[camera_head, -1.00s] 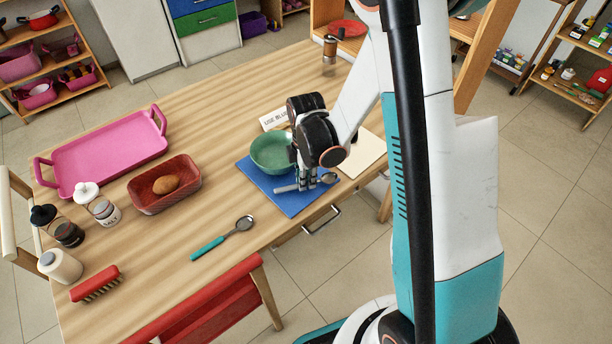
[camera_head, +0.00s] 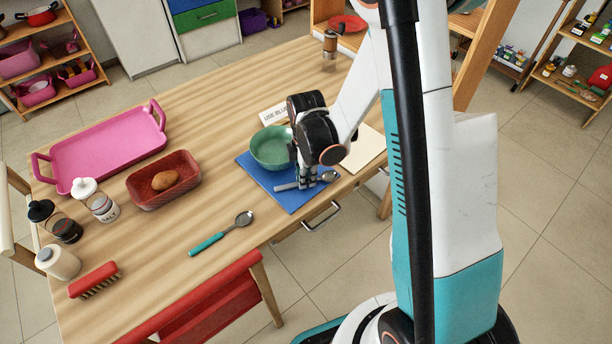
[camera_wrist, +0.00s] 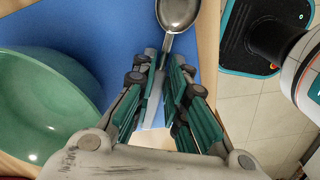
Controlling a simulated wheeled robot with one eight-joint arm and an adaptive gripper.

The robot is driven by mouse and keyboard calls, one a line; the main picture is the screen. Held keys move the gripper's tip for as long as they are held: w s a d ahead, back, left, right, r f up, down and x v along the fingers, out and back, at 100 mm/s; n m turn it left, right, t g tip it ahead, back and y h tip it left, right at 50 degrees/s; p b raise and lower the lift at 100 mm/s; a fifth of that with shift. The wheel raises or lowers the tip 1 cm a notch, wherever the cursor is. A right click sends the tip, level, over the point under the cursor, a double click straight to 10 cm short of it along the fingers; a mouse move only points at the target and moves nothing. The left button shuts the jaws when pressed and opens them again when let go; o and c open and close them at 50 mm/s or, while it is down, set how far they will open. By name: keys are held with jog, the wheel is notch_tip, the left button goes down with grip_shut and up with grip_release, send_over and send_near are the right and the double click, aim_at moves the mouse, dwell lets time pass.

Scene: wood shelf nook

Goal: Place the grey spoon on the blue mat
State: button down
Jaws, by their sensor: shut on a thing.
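The grey spoon lies over the blue mat (camera_head: 283,196), its bowl (camera_head: 328,176) to the right and its handle end (camera_head: 285,187) to the left. My gripper (camera_head: 306,184) points down and is shut on the spoon's handle. In the wrist view the gripper (camera_wrist: 163,105) closes around the handle, and the spoon's bowl (camera_wrist: 178,14) shows beyond the fingertips, near the mat's edge. The blue mat also shows in the wrist view (camera_wrist: 110,40). I cannot tell whether the spoon touches the mat.
A green bowl (camera_head: 270,150) stands on the mat beside my gripper. A teal-handled spoon (camera_head: 208,244) lies left of the mat. A red basket (camera_head: 150,199) with a brown item, a pink tray (camera_head: 90,170) and a cream board (camera_head: 363,150) are nearby. Bare table lies left of the mat.

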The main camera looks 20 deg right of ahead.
jog(key=shift+f, duration=0.2)
jog(key=c, duration=1.5)
grip_release()
jog(key=shift+r, duration=0.15)
notch_tip(320, 180, up, 12)
jog(key=shift+f, duration=0.1)
jog(key=s+r+m+t, duration=0.2)
jog(key=s+r+m, duration=0.2)
jog(key=s+m, duration=0.1)
jog(key=s+r+m+t, duration=0.2)
jog(key=s+r+m, duration=0.3)
jog(key=m, duration=0.1)
jog(key=s+r+m+t, duration=0.3)
jog(key=s+r+m, duration=0.1)
jog(key=r+m, duration=0.1)
jog(key=shift+s+r+m, duration=0.15)
jog(key=shift+s+m, duration=0.25)
